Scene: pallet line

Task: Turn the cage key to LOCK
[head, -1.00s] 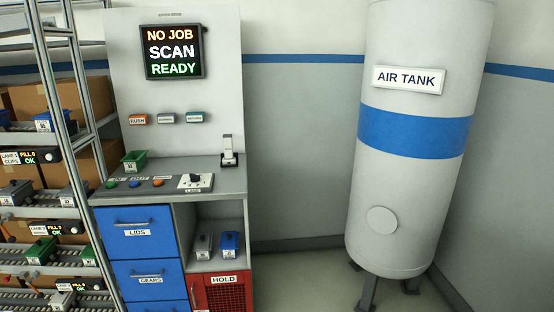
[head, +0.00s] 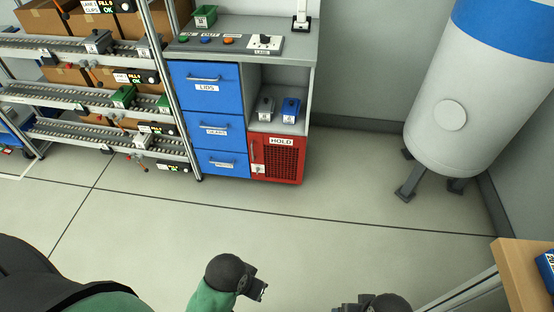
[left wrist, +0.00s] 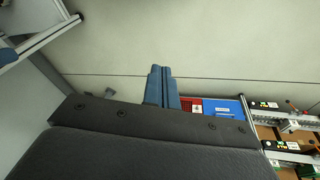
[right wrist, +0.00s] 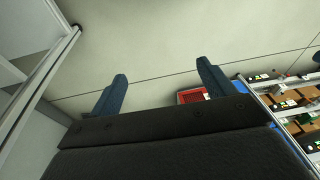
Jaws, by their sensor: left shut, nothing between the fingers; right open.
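The red HOLD cage (head: 285,178) sits at the lower right of the workstation in the head view, its mesh door closed. A small pale key plate (head: 258,169) is at the door's lower left; which way the key points is too small to tell. Part of the red cage also shows in the left wrist view (left wrist: 190,104) and the right wrist view (right wrist: 192,96). My left gripper (head: 260,291) is shut and empty, its blue fingers together in the left wrist view (left wrist: 161,72). My right gripper (right wrist: 162,70) is open and empty. Both are well short of the cage.
Blue drawers (head: 208,103) stand left of the cage, with a roller rack (head: 80,110) beyond. A grey bin and a blue bin (head: 290,110) sit on the shelf above it. The air tank (head: 450,115) stands right. A wooden surface (head: 520,280) is at lower right. Floor before the cage is clear.

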